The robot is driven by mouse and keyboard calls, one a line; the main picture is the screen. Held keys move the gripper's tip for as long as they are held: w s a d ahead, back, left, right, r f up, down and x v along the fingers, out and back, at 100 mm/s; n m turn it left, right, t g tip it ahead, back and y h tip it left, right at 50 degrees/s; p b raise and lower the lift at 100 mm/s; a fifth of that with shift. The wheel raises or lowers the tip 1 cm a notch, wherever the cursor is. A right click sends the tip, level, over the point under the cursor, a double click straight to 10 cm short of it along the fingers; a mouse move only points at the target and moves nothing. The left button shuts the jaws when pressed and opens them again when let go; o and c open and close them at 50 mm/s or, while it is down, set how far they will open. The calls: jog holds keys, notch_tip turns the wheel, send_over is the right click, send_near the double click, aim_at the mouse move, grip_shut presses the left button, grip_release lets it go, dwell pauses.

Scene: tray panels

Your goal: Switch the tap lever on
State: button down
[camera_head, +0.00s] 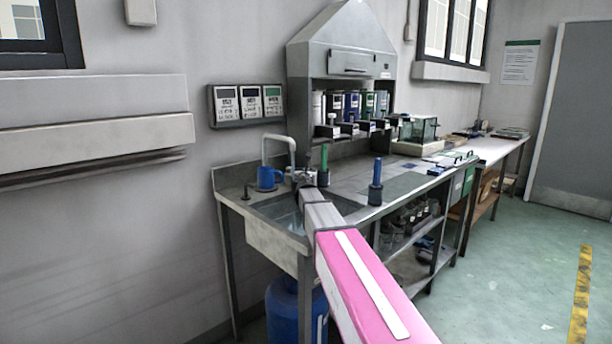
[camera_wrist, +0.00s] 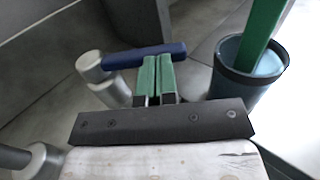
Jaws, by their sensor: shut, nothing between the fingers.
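The tap lever (camera_wrist: 120,60) is a dark blue bar in the wrist view. It extends right from a silver round tap body (camera_wrist: 88,66). My gripper (camera_wrist: 157,60) has green fingers pressed together with nothing between them. The fingertips overlap the middle of the lever in the picture; I cannot tell whether they touch it. In the head view, my gripper (camera_head: 304,178) is over the sink counter beside the pale curved tap spout (camera_head: 280,137). The lever is not clear there, at the end of my arm.
A blue cup holding a green tool (camera_wrist: 262,30) stands close right of the fingers; the green tool (camera_head: 324,160) also shows in the head view. A blue upright item (camera_head: 375,185) stands at the counter's front edge.

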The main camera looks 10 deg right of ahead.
jog(key=shift+w+d, duration=0.3)
jog(key=shift+w, duration=0.2)
jog(key=shift+w+d, duration=0.25)
jog(key=shift+w, duration=0.25)
jog(key=shift+s, duration=0.15)
